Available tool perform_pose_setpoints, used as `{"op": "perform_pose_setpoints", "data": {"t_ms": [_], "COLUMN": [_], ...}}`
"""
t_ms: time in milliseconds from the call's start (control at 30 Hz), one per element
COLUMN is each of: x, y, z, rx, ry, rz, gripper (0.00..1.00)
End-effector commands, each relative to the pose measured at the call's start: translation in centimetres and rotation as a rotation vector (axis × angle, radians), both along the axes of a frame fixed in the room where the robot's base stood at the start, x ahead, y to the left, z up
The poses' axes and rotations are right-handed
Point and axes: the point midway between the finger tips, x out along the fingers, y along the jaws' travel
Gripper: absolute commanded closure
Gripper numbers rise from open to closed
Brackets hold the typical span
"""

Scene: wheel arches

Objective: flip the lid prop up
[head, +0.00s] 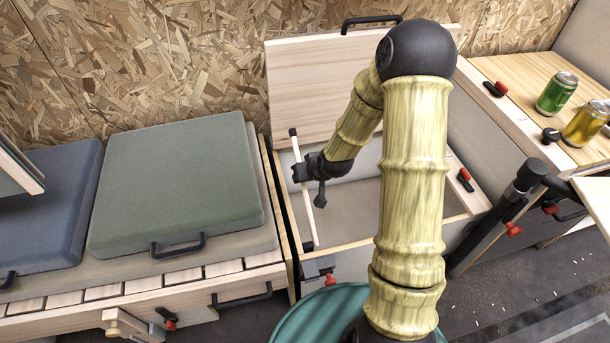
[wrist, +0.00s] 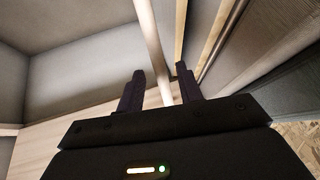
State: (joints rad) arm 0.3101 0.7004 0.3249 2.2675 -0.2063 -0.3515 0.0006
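The lid prop (head: 307,205) is a thin pale rod with a black tip, at the left side of the open storage box (head: 350,198). It stands nearly upright, tilted slightly left in the head view. The lid (head: 315,88) is raised at the back of the box; whether the prop's tip touches it I cannot tell. My gripper (head: 302,173) is at the prop's middle. In the wrist view, the prop (wrist: 155,45) passes between the two dark fingers of my gripper (wrist: 160,74), with a gap visible on each side. The fingers are apart.
A green cushion (head: 175,185) and a blue cushion (head: 45,210) lie on the bench to the left. A green can (head: 557,93) and a yellow can (head: 587,123) stand on the counter at right. A teal round object (head: 310,318) is at the front. The box interior looks empty.

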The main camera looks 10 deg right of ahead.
Motion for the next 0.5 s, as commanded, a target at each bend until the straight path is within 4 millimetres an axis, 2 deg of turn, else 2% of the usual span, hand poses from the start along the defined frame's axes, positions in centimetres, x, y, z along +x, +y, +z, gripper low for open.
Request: {"op": "perform_pose_setpoints", "data": {"t_ms": [267, 500], "x": [-0.2, -1.7], "y": [0.0, -0.6], "z": [0.1, 2.6], "rx": [0.001, 0.0], "ry": [0.005, 0.005], "rz": [0.001, 0.001], "gripper": [0.64, 0.64]}}
